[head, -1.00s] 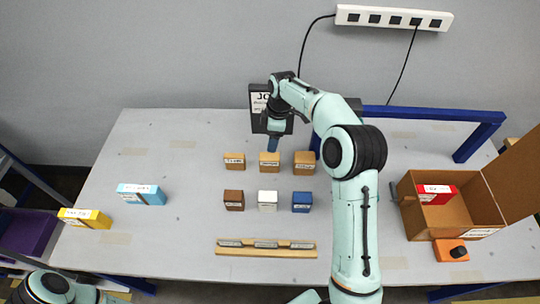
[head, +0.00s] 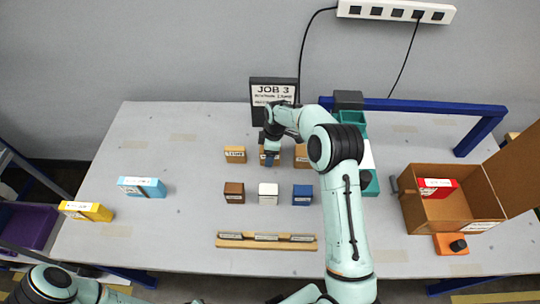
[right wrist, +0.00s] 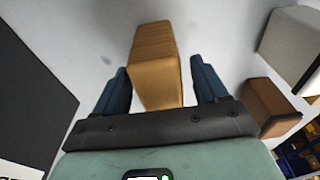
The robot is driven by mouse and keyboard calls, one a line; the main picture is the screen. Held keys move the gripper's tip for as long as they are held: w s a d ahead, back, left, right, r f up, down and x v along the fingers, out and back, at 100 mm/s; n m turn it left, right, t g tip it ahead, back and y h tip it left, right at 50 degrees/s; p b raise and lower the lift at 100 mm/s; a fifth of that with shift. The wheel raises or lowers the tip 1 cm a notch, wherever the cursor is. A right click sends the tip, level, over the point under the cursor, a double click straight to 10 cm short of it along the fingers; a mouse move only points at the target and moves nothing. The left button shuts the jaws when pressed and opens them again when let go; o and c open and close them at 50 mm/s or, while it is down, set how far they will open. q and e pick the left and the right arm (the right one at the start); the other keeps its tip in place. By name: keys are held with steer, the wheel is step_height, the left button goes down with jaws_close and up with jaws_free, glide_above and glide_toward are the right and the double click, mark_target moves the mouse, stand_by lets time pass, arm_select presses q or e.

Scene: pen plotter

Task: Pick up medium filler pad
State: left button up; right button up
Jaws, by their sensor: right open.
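Three tan blocks with small labels stand in a row on the table: left (head: 235,154), middle (head: 263,161) and right (head: 301,157). I cannot read which label marks the medium filler pad. My right gripper (head: 271,160) is at the middle tan block and partly hides it in the head view. In the right wrist view its blue fingers (right wrist: 159,75) are open, one on each side of a tan block (right wrist: 155,65), with gaps visible at both sides. My left gripper is out of view; only part of the left arm shows at the lower left.
Brown (head: 234,193), white (head: 268,194) and blue (head: 302,195) blocks stand in front of the tan row. A wooden rack (head: 266,242) lies nearer. A JOB 3 sign (head: 272,98) stands behind. An open carton (head: 408,215) with a red box (head: 437,188) is at the right.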

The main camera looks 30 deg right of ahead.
steer(key=c, duration=1.1)
steer(key=shift+o, duration=0.2)
